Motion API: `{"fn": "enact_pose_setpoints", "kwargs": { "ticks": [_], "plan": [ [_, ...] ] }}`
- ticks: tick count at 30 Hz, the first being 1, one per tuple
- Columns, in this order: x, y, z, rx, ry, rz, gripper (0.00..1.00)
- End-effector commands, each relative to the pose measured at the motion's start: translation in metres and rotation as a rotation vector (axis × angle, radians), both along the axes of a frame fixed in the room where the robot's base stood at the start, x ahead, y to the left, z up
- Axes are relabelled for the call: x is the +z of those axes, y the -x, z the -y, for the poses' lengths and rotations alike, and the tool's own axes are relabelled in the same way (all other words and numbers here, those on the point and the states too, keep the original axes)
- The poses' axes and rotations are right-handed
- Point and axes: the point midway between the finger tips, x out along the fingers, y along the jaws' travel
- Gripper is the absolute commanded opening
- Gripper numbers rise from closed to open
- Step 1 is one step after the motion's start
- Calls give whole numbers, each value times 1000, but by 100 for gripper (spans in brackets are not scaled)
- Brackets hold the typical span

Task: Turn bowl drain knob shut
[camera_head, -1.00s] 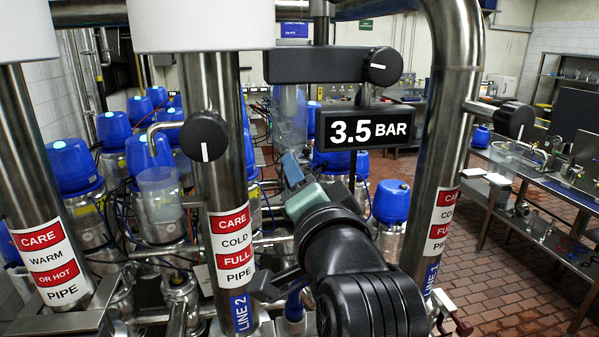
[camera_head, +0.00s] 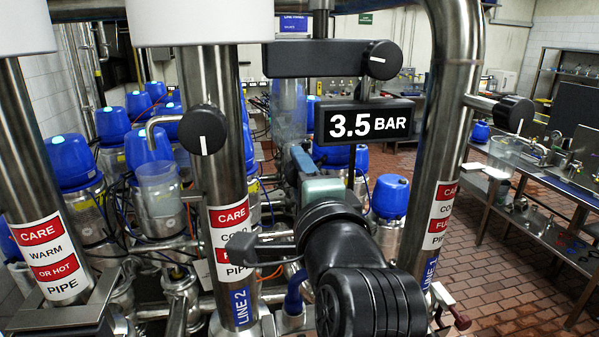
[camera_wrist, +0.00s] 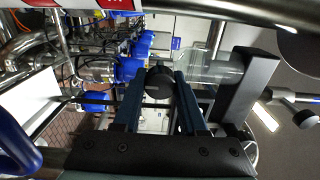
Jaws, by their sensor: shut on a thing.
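A black round knob (camera_wrist: 160,82) sits between the two blue-grey fingers of my gripper (camera_wrist: 160,92) in the wrist view. The gripper is shut on it. A clear bowl (camera_wrist: 212,66) is just to the right of the knob there. In the head view my gripper (camera_head: 302,166) reaches away behind the pressure display, and my wrist and arm hide the knob. The clear bowl shows in the head view as a glass cylinder (camera_head: 289,110) above my gripper. The knob's pointer mark cannot be made out.
The black 3.5 BAR display (camera_head: 364,122) stands close to the right of my gripper. Steel pipes with CARE labels rise on the left (camera_head: 225,150) and right (camera_head: 440,170). Other black knobs are on the left pipe (camera_head: 203,130), the top bar (camera_head: 383,60) and the right pipe (camera_head: 514,114).

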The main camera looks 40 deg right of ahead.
Motion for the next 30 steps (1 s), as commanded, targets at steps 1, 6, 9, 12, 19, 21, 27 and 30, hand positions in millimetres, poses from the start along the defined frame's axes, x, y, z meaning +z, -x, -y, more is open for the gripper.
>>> {"fn": "enact_pose_setpoints", "kwargs": {
  "ticks": [1, 6, 9, 12, 19, 21, 27, 30],
  "plan": [
    [-1, 0, 0, 0, -6, 1, 0],
    [-1, 0, 0, 0, -10, 4, 0],
    [-1, 0, 0, 0, -10, 4, 0],
    [-1, 0, 0, 0, -9, 3, 0],
    [-1, 0, 0, 0, -8, 2, 72],
    [-1, 0, 0, 0, -7, 3, 72],
    [0, 0, 0, 0, -6, 3, 72],
    [0, -1, 1, 0, -6, 3, 72]
  ]
}}
